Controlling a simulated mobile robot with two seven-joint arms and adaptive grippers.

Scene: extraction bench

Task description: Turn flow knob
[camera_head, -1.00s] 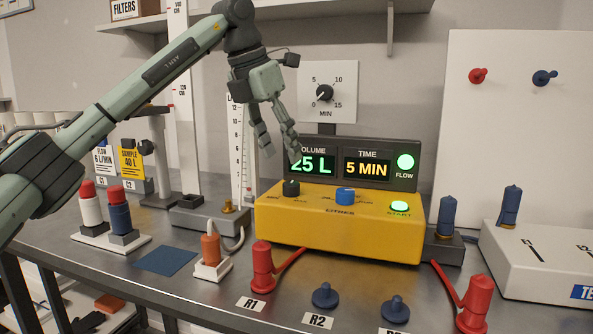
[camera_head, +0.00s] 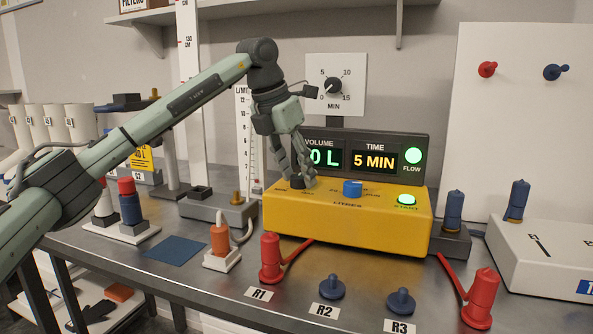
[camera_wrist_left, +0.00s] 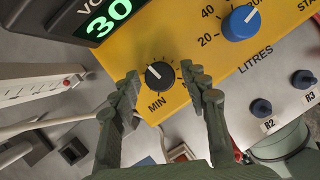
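A black knob (camera_head: 298,184) with a white pointer line sits at the left of the yellow console (camera_head: 345,225). Contact cannot be told. A blue knob (camera_head: 352,188) marked for litres is to its right. My right gripper is not in view.
The display (camera_head: 375,160) behind the console shows 5 MIN and a green FLOW lamp (camera_head: 413,155); its volume (camera_wrist_left: 108,17) reads 30. A lit green START button (camera_head: 406,200) is at the console's right. A red clamp (camera_head: 270,262) and an orange plug (camera_head: 220,238) stand in front.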

